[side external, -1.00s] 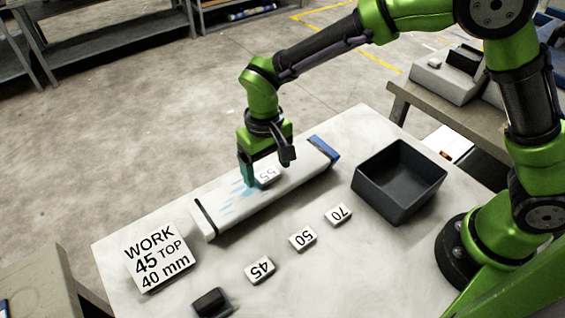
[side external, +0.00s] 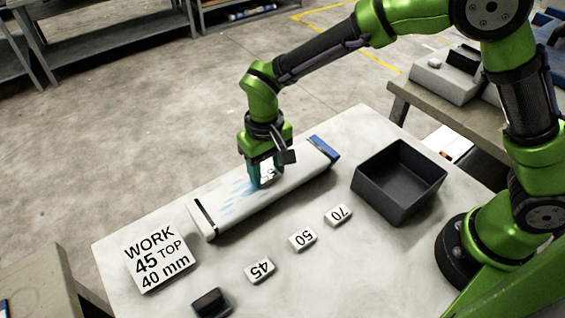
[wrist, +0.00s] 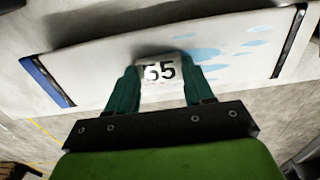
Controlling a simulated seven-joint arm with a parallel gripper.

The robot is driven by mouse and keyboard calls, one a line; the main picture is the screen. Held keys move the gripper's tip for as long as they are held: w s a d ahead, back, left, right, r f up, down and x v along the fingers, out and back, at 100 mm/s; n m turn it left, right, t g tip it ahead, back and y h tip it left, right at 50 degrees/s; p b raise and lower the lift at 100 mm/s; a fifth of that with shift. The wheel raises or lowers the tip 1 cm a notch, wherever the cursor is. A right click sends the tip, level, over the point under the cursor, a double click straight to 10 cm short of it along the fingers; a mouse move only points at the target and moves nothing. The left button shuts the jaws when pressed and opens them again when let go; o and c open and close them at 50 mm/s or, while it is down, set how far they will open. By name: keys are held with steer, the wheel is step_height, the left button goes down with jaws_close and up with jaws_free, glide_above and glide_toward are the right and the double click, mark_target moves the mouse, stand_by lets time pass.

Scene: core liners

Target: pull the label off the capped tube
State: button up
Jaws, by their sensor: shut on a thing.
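The tube (side external: 225,207) is a long white core liner lying on the table, with a blue cap (side external: 323,150) at its far right end, a dark band at the near left end and pale blue patches along its top. In the wrist view the tube (wrist: 100,62) runs across the picture. A small white label reading 55 (wrist: 158,70) sits at the tube's top, between my two teal fingers. My gripper (side external: 264,178) is shut on this label by its sides, low over the tube. I cannot tell whether the label still touches the tube.
Tags reading 45 (side external: 260,269), 50 (side external: 302,238) and 70 (side external: 338,214) lie in front of the tube. A dark open bin (side external: 375,194) stands at right. A small black block (side external: 211,303) lies at the front edge.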

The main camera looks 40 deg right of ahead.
mark_target(267, 174)
steer(key=c, duration=0.6)
steer(key=shift+r, duration=3.55)
steer(key=shift+r, duration=0.25)
